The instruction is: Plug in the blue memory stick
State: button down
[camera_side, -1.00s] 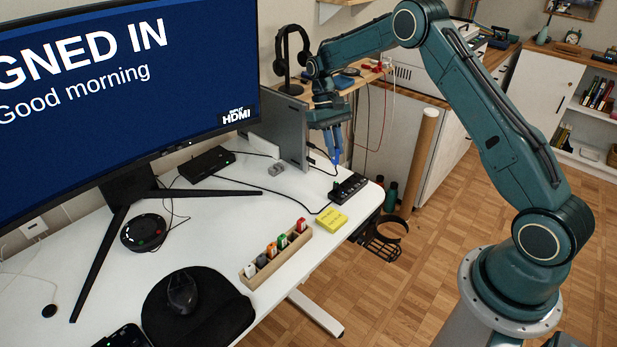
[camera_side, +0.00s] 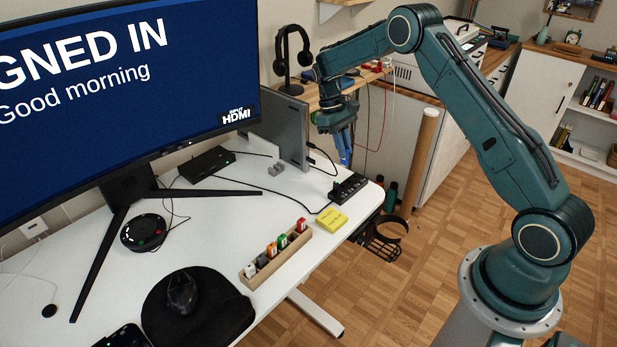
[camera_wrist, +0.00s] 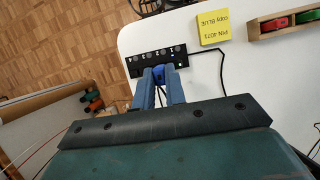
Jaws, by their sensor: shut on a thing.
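My gripper (camera_side: 345,157) is above the back part of the black numbered hub (camera_side: 348,187) near the desk's right edge. In the wrist view, my gripper (camera_wrist: 160,80) is shut on the blue memory stick (camera_wrist: 158,76), which shows as a small blue piece between the two fingers. The fingers overlap the near edge of the hub (camera_wrist: 136,69), which has a row of numbered ports and a small green light. The stick's lower end is hard to see, and I cannot tell whether it touches a port.
A yellow note (camera_wrist: 213,32) reading "PIN 4072 copy BLUE" lies beside the hub. A wooden holder (camera_side: 277,257) with several coloured sticks stands further forward. A grey upright panel (camera_side: 290,130) stands behind, left of the gripper. A black cable runs from the hub.

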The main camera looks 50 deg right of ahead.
aim_at(342, 163)
jog(key=shift+f, duration=0.15)
jog(key=shift+f, duration=2.75)
jog(key=shift+f, duration=1.1)
jog(key=c, duration=1.4)
grip_release()
jog(key=shift+o, duration=0.2)
jog(key=v, duration=0.7)
jog(key=shift+r, duration=0.2)
jog(key=shift+w+r, duration=0.1)
